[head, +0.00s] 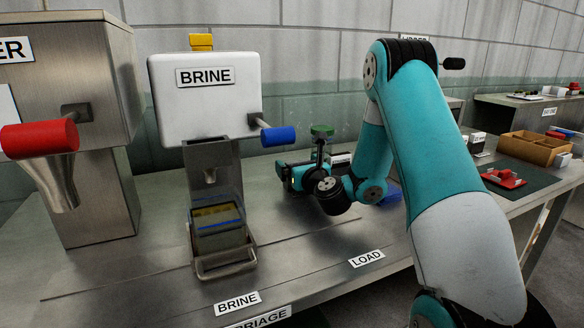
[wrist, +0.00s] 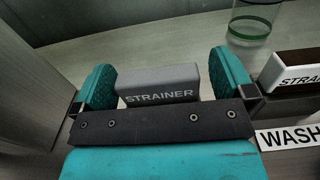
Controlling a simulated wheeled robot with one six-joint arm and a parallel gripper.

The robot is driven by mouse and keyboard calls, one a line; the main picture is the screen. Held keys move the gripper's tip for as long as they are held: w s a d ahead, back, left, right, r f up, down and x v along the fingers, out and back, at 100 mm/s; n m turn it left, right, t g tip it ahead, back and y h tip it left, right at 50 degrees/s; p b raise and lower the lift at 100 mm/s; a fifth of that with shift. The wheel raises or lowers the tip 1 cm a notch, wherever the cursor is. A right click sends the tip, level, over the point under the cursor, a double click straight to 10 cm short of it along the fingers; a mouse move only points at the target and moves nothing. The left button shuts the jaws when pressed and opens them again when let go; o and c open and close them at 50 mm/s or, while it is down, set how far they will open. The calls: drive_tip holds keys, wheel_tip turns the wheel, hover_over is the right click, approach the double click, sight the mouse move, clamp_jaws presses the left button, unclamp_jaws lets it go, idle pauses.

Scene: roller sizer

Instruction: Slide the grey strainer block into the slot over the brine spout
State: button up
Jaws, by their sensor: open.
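The grey strainer block (wrist: 160,88), lettered STRAINER, sits between the two teal fingertips of my gripper (wrist: 164,80) in the wrist view. The fingers are open, one on each side of the block, with a narrow gap at the right; contact at the left cannot be told. The block's lower part is hidden behind my gripper's dark bar. In the head view my gripper (head: 291,177) is low over the bench, right of the brine station, and the block is not clear there. The brine spout (head: 210,176) hangs in a steel housing under the white BRINE tank (head: 205,98). The slot cannot be made out.
A clear bin (head: 216,215) with yellowish contents stands below the spout in a metal carriage (head: 226,264). A blue lever (head: 278,136) juts right from the tank. In the wrist view, a brown-and-white block (wrist: 296,70) and a clear jar (wrist: 253,20) are at the right.

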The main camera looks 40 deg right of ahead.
drive_tip(key=shift+w, duration=0.8)
drive_tip(key=shift+d, duration=0.1)
drive_tip(key=shift+c, duration=0.8)
drive_tip(key=c, duration=0.8)
drive_tip(key=shift+r, duration=0.15)
wheel_tip(320, 180, up, 20)
drive_tip(key=p, duration=1.5)
